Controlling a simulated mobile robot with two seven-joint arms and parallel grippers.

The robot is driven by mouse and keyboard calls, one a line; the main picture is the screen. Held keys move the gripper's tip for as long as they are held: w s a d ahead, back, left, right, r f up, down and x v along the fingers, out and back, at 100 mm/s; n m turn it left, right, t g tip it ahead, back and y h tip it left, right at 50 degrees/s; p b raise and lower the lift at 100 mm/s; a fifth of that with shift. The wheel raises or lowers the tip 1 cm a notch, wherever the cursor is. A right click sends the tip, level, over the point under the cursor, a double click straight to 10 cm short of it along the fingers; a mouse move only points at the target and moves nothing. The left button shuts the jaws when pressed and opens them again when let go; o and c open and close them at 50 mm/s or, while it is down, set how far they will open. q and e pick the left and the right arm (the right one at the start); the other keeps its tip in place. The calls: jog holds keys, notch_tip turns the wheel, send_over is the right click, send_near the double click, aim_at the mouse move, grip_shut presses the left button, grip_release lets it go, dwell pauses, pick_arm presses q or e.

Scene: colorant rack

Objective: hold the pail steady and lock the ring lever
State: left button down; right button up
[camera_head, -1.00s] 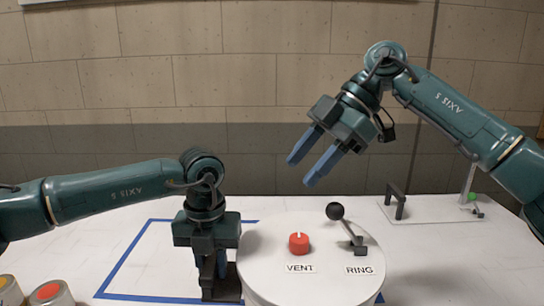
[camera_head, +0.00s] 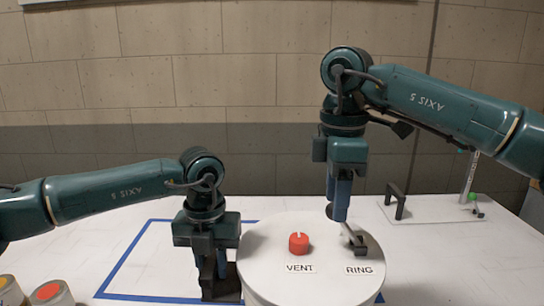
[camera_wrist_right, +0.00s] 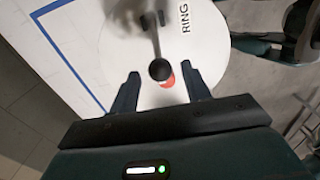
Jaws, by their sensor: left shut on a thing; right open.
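The white pail (camera_head: 310,285) stands on the table, with a red VENT knob (camera_head: 299,243) and the RING lever (camera_head: 355,240) on its lid. My left gripper (camera_head: 222,268) is shut on a dark bracket (camera_head: 222,291) at the pail's left side. My right gripper (camera_head: 338,216) points down over the lid, open, at the lever. In the right wrist view the lever's black ball (camera_wrist_right: 160,70) lies between the spread fingers (camera_wrist_right: 162,84); contact cannot be told. In the head view the fingers mostly hide the ball.
A blue-taped outline (camera_head: 125,250) marks the white table beneath and left of the pail. Colored-top cans (camera_head: 50,293) stand at the lower left. A plate with a black handle (camera_head: 396,201) and a small post with a green ball (camera_head: 472,197) lies at the back right.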

aim_at(345, 226)
jog(key=shift+f, duration=1.7)
jog(key=c, duration=1)
jog(key=shift+r, duration=0.1)
